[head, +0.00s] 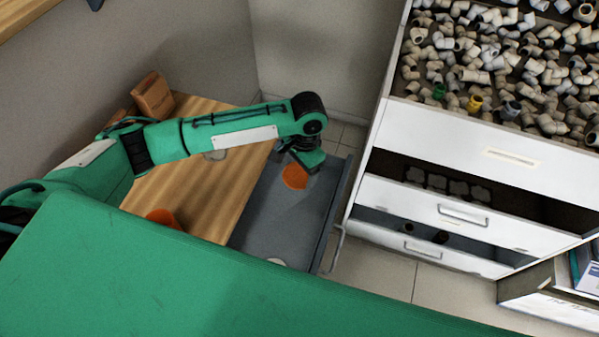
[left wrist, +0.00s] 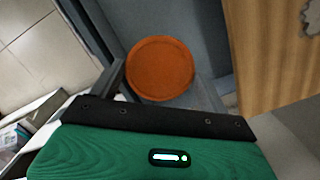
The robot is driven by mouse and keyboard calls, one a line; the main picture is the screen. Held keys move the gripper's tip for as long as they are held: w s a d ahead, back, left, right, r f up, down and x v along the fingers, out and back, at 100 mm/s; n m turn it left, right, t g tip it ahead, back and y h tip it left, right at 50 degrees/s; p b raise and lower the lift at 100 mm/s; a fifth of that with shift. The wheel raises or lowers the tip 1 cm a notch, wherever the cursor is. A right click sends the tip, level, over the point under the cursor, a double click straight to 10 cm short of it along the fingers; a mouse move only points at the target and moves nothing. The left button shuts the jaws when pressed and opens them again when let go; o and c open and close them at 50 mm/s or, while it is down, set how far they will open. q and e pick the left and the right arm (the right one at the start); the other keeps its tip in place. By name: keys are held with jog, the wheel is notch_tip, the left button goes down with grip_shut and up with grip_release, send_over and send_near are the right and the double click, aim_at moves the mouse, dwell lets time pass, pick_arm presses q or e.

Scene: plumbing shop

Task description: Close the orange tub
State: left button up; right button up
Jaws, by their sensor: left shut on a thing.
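An orange round lid (head: 294,177) shows over the grey open drawer in the head view. It also shows in the left wrist view as a flat orange disc (left wrist: 160,68) between the fingers. My left gripper (head: 305,161) points down over the drawer and is shut on this lid. The lid's height above the drawer floor is hard to tell. Another orange thing (head: 162,216), probably the tub, stands on the wooden worktop at the lower left. Its lower part is hidden behind a green part in front. My right gripper is not in view.
The wooden worktop (head: 193,190) lies left of the grey drawer (head: 268,222), which holds a pale item (head: 277,262) near its front. A white cabinet (head: 440,145) with opened drawers and many pipe fittings stands right. A brown box (head: 152,96) is at the back left.

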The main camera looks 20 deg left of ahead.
pick_arm(q)
jog(key=s+a+r+n, duration=0.5)
jog(key=a+r+n, duration=0.2)
jog(key=r, duration=0.5)
jog(key=shift+h, duration=0.4)
jog(key=shift+s, duration=0.1)
